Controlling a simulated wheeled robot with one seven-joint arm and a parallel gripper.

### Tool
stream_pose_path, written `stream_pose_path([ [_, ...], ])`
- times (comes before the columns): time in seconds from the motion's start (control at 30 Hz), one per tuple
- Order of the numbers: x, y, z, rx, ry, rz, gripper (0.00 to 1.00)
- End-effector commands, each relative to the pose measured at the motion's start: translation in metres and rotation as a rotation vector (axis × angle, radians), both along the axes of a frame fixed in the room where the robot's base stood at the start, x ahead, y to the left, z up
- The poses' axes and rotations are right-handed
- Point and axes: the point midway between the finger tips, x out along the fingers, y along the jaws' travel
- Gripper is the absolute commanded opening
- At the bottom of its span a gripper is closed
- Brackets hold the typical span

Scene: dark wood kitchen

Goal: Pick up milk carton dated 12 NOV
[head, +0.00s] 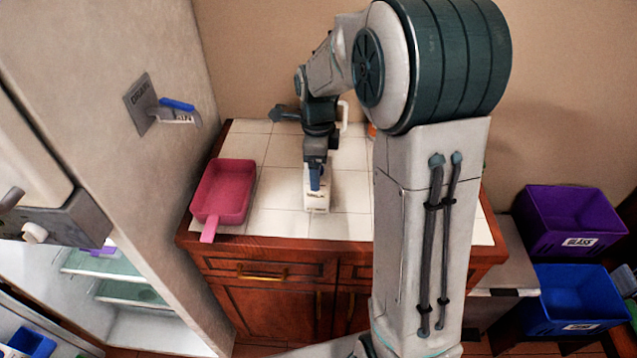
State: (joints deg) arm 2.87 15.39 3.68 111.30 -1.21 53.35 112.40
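A white carton (318,200) stands on the white tiled counter (275,222), near the middle of its front part. Dark print shows low on the carton, but it is too small to read, so I cannot tell its date. My gripper (316,184) points down at the top of the carton. A blue part shows between them, and I cannot tell whether it belongs to the carton or the gripper. The fingertips are too small and partly hidden to show whether they are open or shut on the carton.
A pink pan (223,190) lies left of the carton on the counter. A tall grey cabinet or fridge side (150,200) with a blue-handled lever (178,110) rises at left. Purple (570,215) and blue (575,295) bins stand at right. My arm hides the counter's right part.

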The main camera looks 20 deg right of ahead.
Motion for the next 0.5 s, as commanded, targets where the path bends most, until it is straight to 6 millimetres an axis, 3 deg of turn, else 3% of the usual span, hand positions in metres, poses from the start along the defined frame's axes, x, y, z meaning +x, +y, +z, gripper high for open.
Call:
stream_pose_path([
  [0.2,0.0001,-0.0001,-0.0007,0.0,0.0,0.0,0.79],
  [0.5,0.0005,-0.0002,0.0003,0.0,-0.002,-0.001,0.0],
])
